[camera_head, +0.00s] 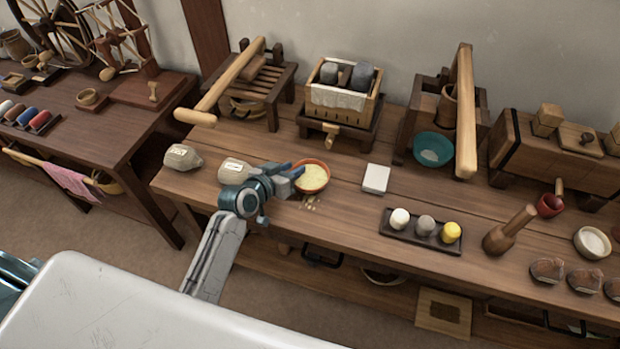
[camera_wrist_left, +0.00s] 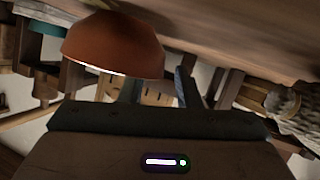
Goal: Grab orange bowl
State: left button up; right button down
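The orange bowl (camera_head: 312,188) stands upright on the long wooden bench, filled with pale yellow grain. My left gripper (camera_head: 293,170) is at the bowl's left side, its fingers pointing at the rim. In the left wrist view the bowl (camera_wrist_left: 113,45) appears upside down, close in front of my left gripper (camera_wrist_left: 160,88). The fingers look apart, with a gap between them. Whether they touch the rim cannot be told. My right gripper is not in view.
Two pale sacks (camera_head: 183,157) (camera_head: 235,171) lie left of the bowl. A white block (camera_head: 376,178) is to its right, and a dark tray (camera_head: 405,234) with three small pots stands nearer the front. A teal bowl (camera_head: 433,150) sits farther right. Some grain lies spilled before the orange bowl.

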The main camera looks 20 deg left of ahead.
pick_arm(q)
grip_shut()
jog(key=shift+r, duration=0.15)
